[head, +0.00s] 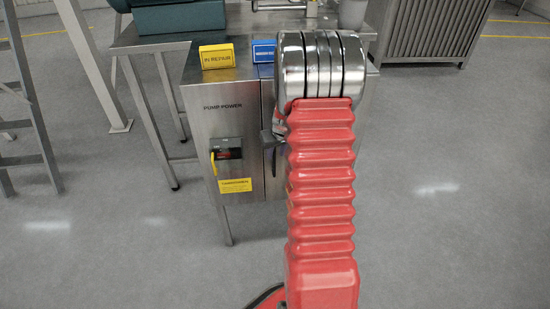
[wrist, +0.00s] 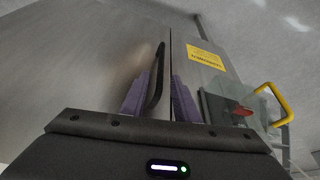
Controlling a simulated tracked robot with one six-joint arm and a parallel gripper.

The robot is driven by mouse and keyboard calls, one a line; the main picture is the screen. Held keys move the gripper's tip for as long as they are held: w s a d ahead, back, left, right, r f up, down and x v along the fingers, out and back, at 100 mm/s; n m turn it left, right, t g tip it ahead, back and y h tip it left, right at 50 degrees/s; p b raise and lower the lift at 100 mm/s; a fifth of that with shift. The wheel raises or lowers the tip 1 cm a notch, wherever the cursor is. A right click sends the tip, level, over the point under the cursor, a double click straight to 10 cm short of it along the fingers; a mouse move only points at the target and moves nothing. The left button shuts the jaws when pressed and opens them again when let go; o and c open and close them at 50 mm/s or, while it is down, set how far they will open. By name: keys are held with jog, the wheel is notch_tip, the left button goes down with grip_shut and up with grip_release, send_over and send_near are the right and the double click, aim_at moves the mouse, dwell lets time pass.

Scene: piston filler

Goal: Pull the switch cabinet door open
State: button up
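The steel switch cabinet (head: 222,113) stands ahead in the head view, with a vertical seam right of its "PUMP POWER" panel. My red arm hides much of the door on the seam's right. In the wrist view, which looks turned over, the door (wrist: 90,60) lies left of the seam and looks shut. Its dark bar handle (wrist: 156,82) stands between the two purple fingers of my gripper (wrist: 160,98). The fingers are apart. The handle is close to the left finger, with a gap to the right one; contact is unclear. In the head view my gripper is mostly hidden behind my arm.
A switch with a yellow lever (head: 225,150) sticks out beside the seam; the wrist view shows its yellow loop (wrist: 276,103) at right. Yellow (head: 217,56) and blue (head: 264,51) signs stand on top. A ladder (head: 30,90) is at left. The floor right of my arm is clear.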

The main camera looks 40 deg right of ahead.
jog(key=shift+x, duration=2.7)
jog(key=shift+c, duration=0.5)
grip_shut()
